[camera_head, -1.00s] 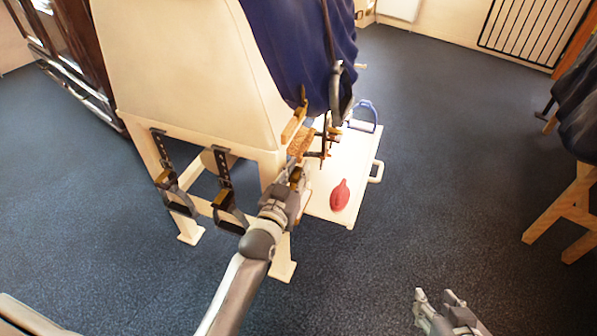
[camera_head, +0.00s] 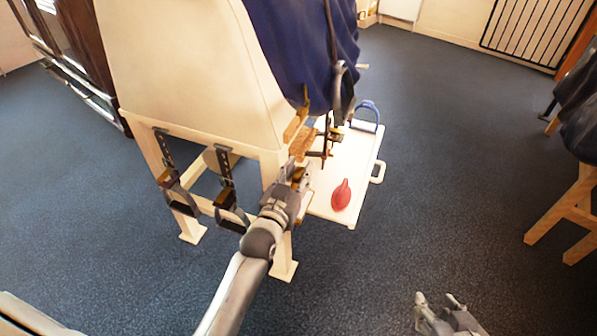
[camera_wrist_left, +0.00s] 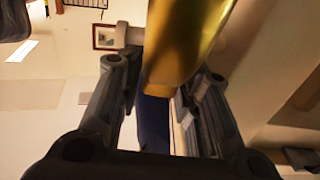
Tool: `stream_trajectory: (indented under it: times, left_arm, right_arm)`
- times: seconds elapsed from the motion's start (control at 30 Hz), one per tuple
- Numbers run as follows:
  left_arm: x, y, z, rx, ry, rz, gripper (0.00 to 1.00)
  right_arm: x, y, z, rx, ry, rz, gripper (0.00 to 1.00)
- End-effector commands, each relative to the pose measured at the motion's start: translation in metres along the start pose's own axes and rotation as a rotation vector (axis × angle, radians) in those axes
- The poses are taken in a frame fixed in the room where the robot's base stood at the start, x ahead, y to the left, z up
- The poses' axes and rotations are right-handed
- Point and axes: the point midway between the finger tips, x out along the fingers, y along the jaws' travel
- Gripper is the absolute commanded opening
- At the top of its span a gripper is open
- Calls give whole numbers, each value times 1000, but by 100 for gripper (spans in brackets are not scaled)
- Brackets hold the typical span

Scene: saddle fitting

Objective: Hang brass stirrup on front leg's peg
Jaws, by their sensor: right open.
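My left gripper (camera_head: 297,172) is at the near front leg (camera_head: 281,245) of the cream stand, just under its body. In the left wrist view, a shiny brass piece, which I take as the brass stirrup (camera_wrist_left: 185,45), lies between the fingers (camera_wrist_left: 165,75) and covers part of the right one. The fingers appear closed on it. Its far end is out of that view. The leg's peg cannot be made out clearly. My right gripper (camera_head: 440,306) is open and empty over the floor at the lower right.
A white tray (camera_head: 341,219) with a handle holds a red bulb-shaped item (camera_head: 341,195) and a blue stirrup (camera_head: 367,113). Two dark straps with stirrups (camera_head: 229,212) hang left of the leg. A wooden stand (camera_head: 570,215) is at right. Floor between is clear.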

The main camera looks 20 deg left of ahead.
Motion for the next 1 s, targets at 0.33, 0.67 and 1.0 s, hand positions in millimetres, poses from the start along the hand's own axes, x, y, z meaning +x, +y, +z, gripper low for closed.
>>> stream_trajectory:
  times: [0.33, 0.67, 1.0]
  left_arm:
    - [-21, 3, 4, -5, -10, 5, 46]
    - [-81, 1, 3, -2, -6, 2, 46]
    - [-117, -1, 1, -2, -2, 0, 46]
  right_arm:
    - [1, 0, -3, 3, 6, 0, 41]
    - [1, 0, -2, 2, 5, 0, 41]
    - [1, 0, -2, 2, 4, 0, 41]
